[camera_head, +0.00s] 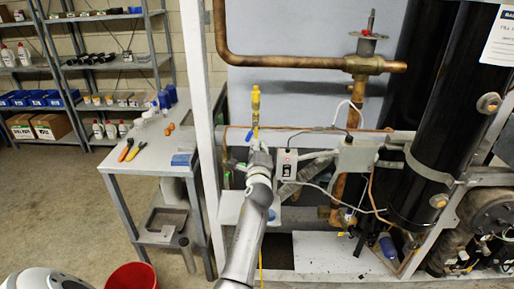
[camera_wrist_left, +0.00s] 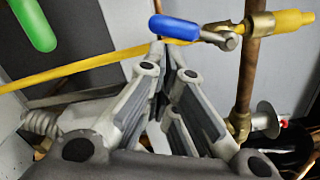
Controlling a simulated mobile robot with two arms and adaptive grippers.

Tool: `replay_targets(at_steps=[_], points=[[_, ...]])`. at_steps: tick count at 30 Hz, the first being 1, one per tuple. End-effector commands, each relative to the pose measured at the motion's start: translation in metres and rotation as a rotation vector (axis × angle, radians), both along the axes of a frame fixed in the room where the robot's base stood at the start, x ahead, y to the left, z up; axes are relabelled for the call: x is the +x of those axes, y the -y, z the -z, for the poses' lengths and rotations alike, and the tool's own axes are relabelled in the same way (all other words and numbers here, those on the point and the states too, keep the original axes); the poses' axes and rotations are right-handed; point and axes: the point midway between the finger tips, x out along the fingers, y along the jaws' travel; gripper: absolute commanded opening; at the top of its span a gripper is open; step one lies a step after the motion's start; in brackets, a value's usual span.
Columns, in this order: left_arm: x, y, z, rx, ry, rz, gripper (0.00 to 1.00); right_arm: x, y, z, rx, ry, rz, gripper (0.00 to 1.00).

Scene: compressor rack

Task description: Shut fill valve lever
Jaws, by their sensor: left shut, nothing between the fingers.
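A lever with a blue grip (camera_wrist_left: 174,27) and metal stem sits on a brass valve fitting (camera_wrist_left: 258,25) in the left wrist view. The grip lies nearly level, pointing left from the fitting. My left gripper (camera_wrist_left: 166,52) is shut and empty, its fingertips just below the blue grip; I cannot tell whether they touch it. In the head view my left gripper (camera_head: 258,148) is in front of the rack below the yellow fitting (camera_head: 255,104), and my arm hides part of that area. My right gripper is not in view.
A yellow hose (camera_wrist_left: 100,63) runs behind the fingertips, and a copper pipe (camera_wrist_left: 248,75) stands to their right. A green handle (camera_wrist_left: 35,25) is at upper left. In the head view a grey control box (camera_head: 286,163) is close right of my gripper; a tool table (camera_head: 150,157) stands left.

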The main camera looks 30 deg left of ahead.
Motion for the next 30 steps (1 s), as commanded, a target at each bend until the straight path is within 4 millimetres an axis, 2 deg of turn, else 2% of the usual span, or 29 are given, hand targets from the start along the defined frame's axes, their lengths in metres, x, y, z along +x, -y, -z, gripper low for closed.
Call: replay_targets(at_steps=[3,6,9,17,30], points=[[0.0,0.003,-0.002,-0.001,0.0,0.001,0.0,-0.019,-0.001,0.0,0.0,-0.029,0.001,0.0],[0.0,0.003,-0.002,-0.001,0.0,0.001,0.0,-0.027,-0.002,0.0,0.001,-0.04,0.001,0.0],[0.0,0.003,-0.002,-0.001,0.0,0.001,0.0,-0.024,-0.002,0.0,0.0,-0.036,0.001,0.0],[0.0,0.003,-0.002,0.005,-0.004,0.001,0.0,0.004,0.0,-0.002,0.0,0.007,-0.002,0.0],[-0.003,-0.002,-0.001,0.07,-0.045,0.0,0.0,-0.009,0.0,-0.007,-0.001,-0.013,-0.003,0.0]])
